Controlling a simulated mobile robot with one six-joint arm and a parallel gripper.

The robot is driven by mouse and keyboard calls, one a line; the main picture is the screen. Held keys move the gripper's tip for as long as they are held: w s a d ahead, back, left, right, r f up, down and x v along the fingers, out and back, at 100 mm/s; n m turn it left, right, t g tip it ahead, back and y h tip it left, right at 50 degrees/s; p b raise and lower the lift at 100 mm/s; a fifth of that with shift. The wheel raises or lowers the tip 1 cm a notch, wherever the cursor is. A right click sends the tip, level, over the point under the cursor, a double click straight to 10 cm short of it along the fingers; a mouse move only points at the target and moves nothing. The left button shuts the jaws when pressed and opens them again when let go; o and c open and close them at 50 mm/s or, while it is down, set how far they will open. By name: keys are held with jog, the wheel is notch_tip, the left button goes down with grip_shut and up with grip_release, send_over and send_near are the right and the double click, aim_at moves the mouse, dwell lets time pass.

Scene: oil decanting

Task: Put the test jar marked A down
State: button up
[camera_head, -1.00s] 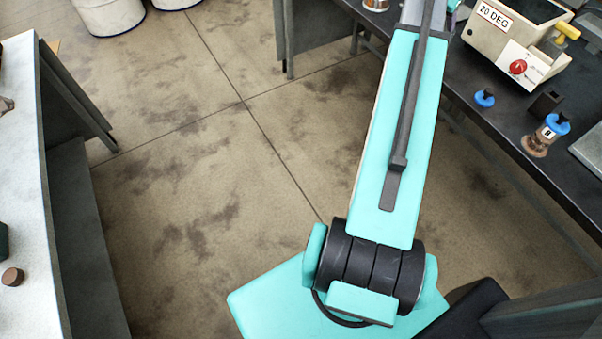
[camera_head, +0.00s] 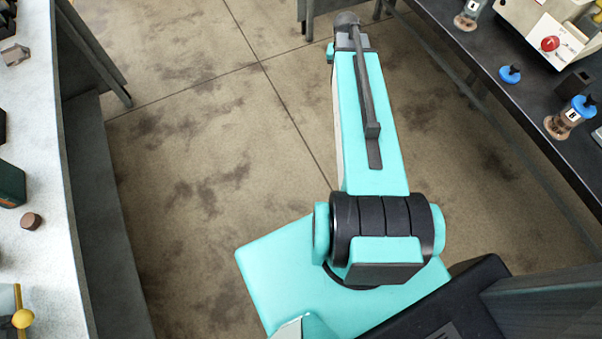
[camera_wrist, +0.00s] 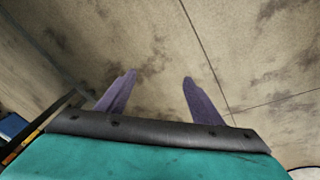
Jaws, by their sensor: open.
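My gripper (camera_wrist: 159,80) is open in the wrist view, with nothing between its two purple fingers and only floor beyond them. In the head view a jar with a white label (camera_head: 468,14) stands on the dark bench at the top right. Its top is cut by the frame edge, and its letter is too small to read surely; it may be the jar marked A. A second jar, marked B (camera_head: 569,118), with a blue cap, stands nearer on the same bench. My gripper is apart from both jars.
The dark bench (camera_head: 520,105) also holds a loose blue cap (camera_head: 510,74), a small black block (camera_head: 573,85) and a cream machine with a red knob (camera_head: 550,44). A pale counter (camera_head: 45,245) with a brown disc (camera_head: 31,221) is at left. Open floor lies between.

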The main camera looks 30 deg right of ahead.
jog(key=s+a+f+n+g+y, duration=0.15)
jog(key=s+a+f, duration=0.25)
jog(key=a+f, duration=0.65)
jog(key=s+a+f+n+g, duration=0.1)
jog(key=s+a+f+n, duration=0.1)
jog(key=s+a+f, duration=0.2)
jog(key=s+a+f+n+g, duration=0.2)
jog(key=s+a+f, duration=0.3)
jog(key=s+a, duration=0.5)
jog(key=s+a+f+n+g+y, duration=0.1)
jog(key=s+a+f+n, duration=0.2)
jog(key=s+a, duration=0.4)
jog(key=shift+s+a+f+g, duration=0.35)
jog(key=shift+s+f, duration=0.45)
jog(key=shift+s, duration=0.2)
